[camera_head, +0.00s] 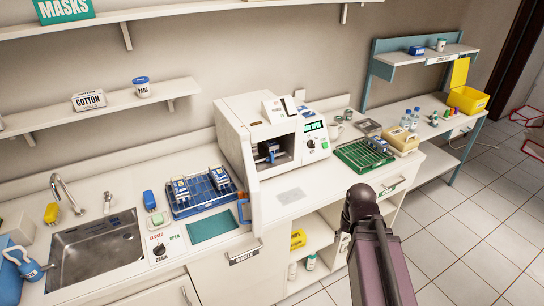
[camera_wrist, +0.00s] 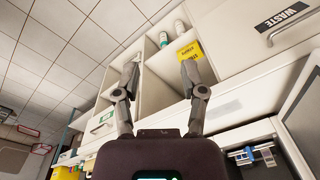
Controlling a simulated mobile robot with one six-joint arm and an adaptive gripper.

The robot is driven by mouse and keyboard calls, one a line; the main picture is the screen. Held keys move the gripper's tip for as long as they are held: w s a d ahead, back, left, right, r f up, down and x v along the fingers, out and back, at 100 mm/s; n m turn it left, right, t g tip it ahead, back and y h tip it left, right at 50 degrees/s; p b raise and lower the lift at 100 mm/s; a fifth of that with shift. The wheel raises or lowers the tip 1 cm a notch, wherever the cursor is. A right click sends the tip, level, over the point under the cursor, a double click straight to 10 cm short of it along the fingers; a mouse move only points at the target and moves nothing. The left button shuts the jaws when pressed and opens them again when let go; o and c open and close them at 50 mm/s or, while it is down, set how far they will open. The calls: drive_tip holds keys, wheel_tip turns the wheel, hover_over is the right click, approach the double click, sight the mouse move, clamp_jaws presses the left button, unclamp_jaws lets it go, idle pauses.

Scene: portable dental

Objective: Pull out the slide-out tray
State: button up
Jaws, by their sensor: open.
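I cannot tell for sure which part is the slide-out tray. A white front with a handle and a green label (camera_head: 392,186) sits under the right end of the counter and looks shut; it also shows at the left of the wrist view (camera_wrist: 103,120). A white front marked WASTE (camera_head: 245,257) sits further left, and its handle shows at the top right of the wrist view (camera_wrist: 283,23). My gripper (camera_wrist: 159,76) is open and empty, its fingers apart before the open shelves. In the head view my dark arm hides where the fingers are.
Open shelves (camera_head: 312,262) under the counter hold a yellow box (camera_head: 297,239) and small bottles. On the counter stand a white machine (camera_head: 262,135), a blue rack (camera_head: 200,193) and a green rack (camera_head: 362,155). The tiled floor (camera_head: 455,235) at right is clear.

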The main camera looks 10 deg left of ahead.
drive_tip(key=w+a+f+m+t+y+b, duration=0.25)
drive_tip(key=w+a+m+y+b, duration=0.2)
drive_tip(key=w+a, duration=0.35)
drive_tip(key=m+t+y+b, duration=0.5)
drive_tip(key=m+t+b, duration=0.8)
drive_tip(key=m, duration=1.2)
approach(273, 156)
drive_tip(key=shift+s+d+r+n+g+b, duration=0.15)
drive_tip(key=shift+s+d+g+b, duration=0.1)
drive_tip(key=shift+s+d+b, duration=0.15)
drive_tip(key=shift+s+d+r+n+g+b, duration=0.15)
drive_tip(key=shift+s+d+g+b, duration=0.1)
drive_tip(key=shift+s+d, duration=0.25)
drive_tip(key=shift+w, duration=0.1)
drive_tip(key=x, duration=1.3)
drive_tip(key=shift+w+a+r, duration=0.1)
drive_tip(key=shift+w+a, duration=0.1)
drive_tip(key=shift+a, duration=0.05)
drive_tip(key=shift+c, duration=0.2)
clamp_jaws()
